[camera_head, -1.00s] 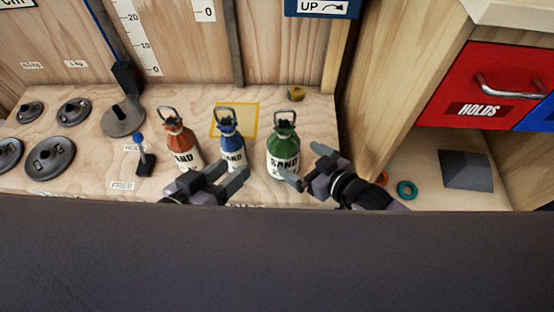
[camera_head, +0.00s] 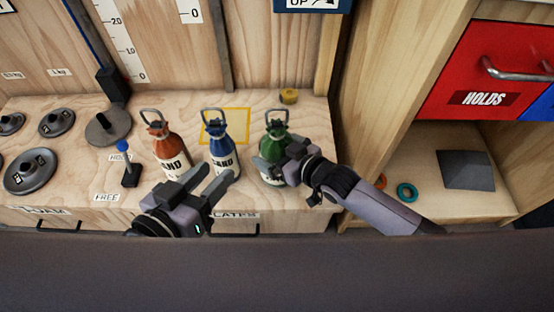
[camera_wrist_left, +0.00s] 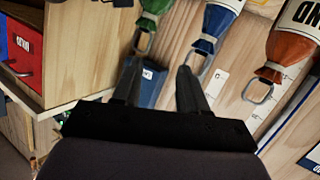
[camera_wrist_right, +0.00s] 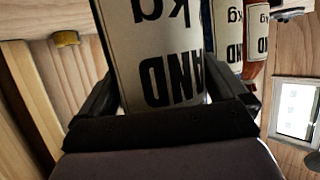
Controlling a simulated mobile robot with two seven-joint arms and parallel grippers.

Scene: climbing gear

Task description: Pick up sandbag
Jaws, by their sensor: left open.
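Three sandbags with metal loops on top stand upright in a row on the wooden bench: an orange one (camera_head: 168,148), a blue one (camera_head: 219,150) and a green one (camera_head: 276,130). My left gripper (camera_head: 218,173) is open and empty, in front of the orange and blue bags. In the left wrist view the green (camera_wrist_left: 154,10), blue (camera_wrist_left: 215,22) and orange (camera_wrist_left: 290,48) bags appear upside down beyond its fingers. My right gripper (camera_head: 275,158) is at the green bag. In the right wrist view the bag's label (camera_wrist_right: 150,60) stands between its spread fingers; contact is unclear.
A yellow square outline (camera_head: 240,112) marks the bench behind the blue bag. Dark weight discs (camera_head: 30,172) and a blue-knobbed lever (camera_head: 130,170) are at left. A wooden cabinet with a red HOLDS drawer (camera_head: 475,70) stands at right. A yellow object (camera_head: 289,96) lies at the back.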

